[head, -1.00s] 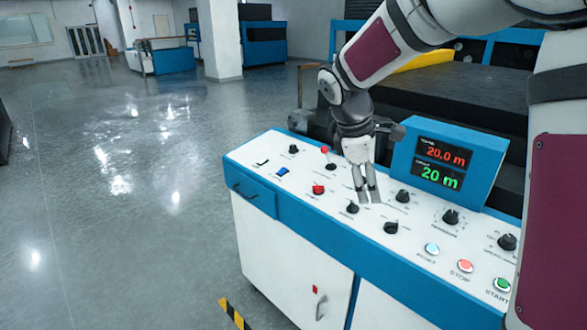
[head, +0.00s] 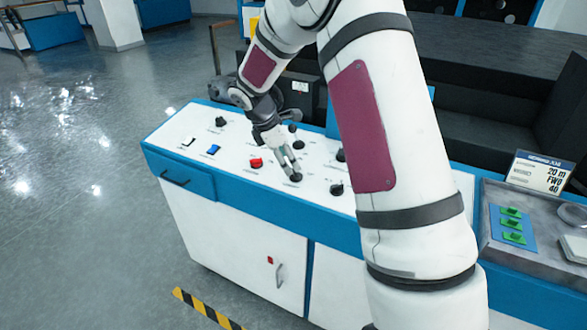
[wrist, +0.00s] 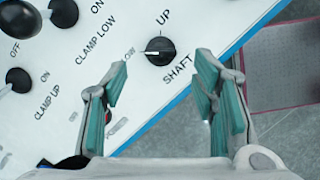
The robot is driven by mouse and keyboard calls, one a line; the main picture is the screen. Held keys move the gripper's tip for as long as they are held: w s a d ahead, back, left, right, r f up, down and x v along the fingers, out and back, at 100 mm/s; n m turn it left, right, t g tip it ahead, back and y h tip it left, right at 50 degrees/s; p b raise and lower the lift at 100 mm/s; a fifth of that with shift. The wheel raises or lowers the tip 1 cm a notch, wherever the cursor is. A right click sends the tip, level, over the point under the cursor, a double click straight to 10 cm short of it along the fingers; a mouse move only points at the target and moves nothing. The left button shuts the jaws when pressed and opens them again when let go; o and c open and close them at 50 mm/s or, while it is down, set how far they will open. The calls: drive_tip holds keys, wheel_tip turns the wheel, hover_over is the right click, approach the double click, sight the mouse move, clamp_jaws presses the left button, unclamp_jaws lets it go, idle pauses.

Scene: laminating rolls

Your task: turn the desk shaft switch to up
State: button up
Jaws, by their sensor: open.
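The shaft switch (wrist: 160,50) is a round black knob on the white desk panel, with "UP" printed above it and "SHAFT" below in the wrist view. Its white pointer line points left, towards a partly readable "LOW" label. In the head view, the black knob (head: 295,178) at my fingertips looks like the same switch. My gripper (head: 292,169) is open and empty, close over that knob. In the wrist view its two fingers (wrist: 160,85) stand apart, with the knob ahead of the gap between them. The exact height between fingertips and knob is hard to tell.
Clamp knobs (wrist: 63,12) lie left of the shaft switch in the wrist view. A red switch (head: 256,162) and a blue switch (head: 213,149) sit farther left on the panel. My arm hides much of the panel's right side. Open floor lies left of the desk.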

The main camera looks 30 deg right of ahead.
sight(293, 177)
drive_tip(key=x, duration=0.5)
drive_tip(key=shift+d+f, duration=0.15)
drive_tip(key=shift+f, duration=0.15)
drive_tip(key=shift+c, duration=0.3)
drive_tip(key=c, duration=1.1)
